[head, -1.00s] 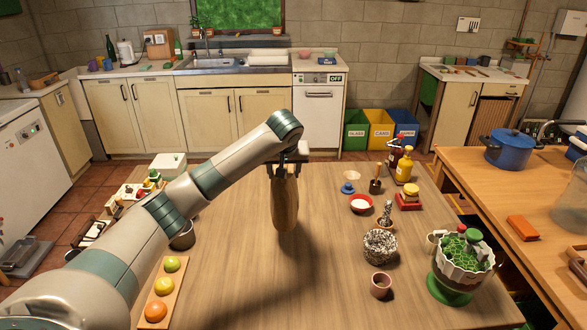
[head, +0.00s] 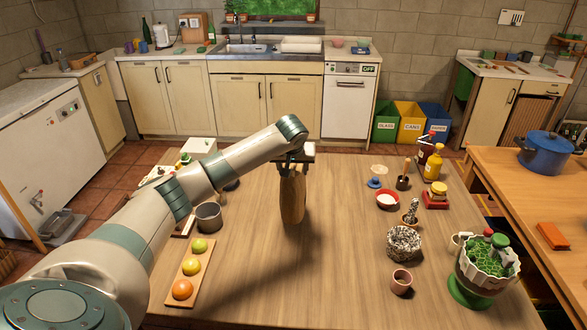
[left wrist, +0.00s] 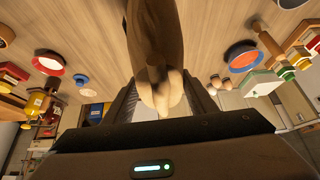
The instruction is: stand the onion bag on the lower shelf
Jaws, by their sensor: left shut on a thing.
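The onion bag (head: 293,197) is a long tan bag. It hangs upright over the wooden table from my left gripper (head: 296,160), which is shut on its top end. In the left wrist view, the bag's gathered neck (left wrist: 155,85) sits between the two dark fingers of my left gripper (left wrist: 160,100). From the head view I cannot tell whether the bag's bottom touches the table. My right gripper is not in view. I cannot make out the lower shelf in these frames.
The wooden table (head: 330,285) is mostly clear around the bag. A fruit board (head: 178,285) and dark pot (head: 209,217) lie to the left. A red bowl (head: 388,200), pebbly bowl (head: 403,243), small cup (head: 401,282) and green-based planter (head: 485,270) stand to the right.

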